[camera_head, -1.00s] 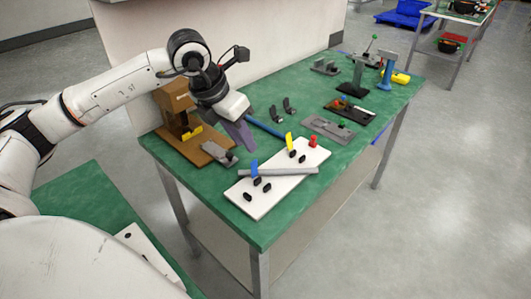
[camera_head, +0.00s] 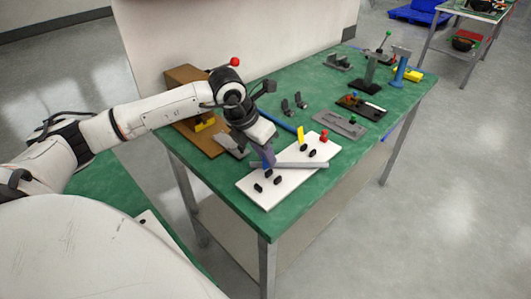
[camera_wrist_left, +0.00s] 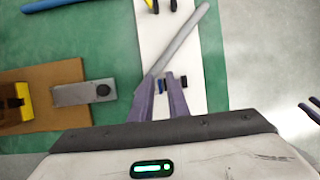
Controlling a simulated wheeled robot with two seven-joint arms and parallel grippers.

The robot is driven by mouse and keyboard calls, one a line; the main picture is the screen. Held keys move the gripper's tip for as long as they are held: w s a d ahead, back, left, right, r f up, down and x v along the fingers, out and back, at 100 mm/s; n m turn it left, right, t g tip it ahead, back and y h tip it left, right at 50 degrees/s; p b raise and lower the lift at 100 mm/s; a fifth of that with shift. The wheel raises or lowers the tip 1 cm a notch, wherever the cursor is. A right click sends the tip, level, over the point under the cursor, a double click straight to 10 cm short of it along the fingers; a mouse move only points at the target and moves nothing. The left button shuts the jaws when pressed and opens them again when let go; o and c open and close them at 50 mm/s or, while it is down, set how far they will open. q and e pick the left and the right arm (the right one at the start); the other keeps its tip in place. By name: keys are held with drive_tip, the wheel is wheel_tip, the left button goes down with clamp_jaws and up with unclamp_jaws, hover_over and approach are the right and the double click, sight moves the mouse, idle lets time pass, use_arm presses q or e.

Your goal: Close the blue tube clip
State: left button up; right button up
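A white board (camera_head: 262,193) on the green table carries a grey tube (camera_head: 312,164) lying across it. The blue clip (camera_wrist_left: 160,85) shows as a small blue patch beside the tube in the left wrist view. In the head view it is mostly hidden by my left gripper (camera_head: 269,163). The purple fingers of my left gripper (camera_wrist_left: 161,84) are apart, one on each side of the blue clip; I cannot tell whether they touch it. A yellow clip (camera_head: 300,134) stands upright farther along the board. My right gripper is not in the head view.
Black posts (camera_head: 259,188) and a red knob (camera_head: 323,136) stand on the board. A brown fixture (camera_head: 187,76) is behind my left arm. A grey plate (camera_head: 341,124) and other fixtures stand farther back. A dark pronged shape (camera_wrist_left: 311,110), unclear, shows at the left wrist view's right edge.

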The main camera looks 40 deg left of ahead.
use_arm(q)
clamp_jaws()
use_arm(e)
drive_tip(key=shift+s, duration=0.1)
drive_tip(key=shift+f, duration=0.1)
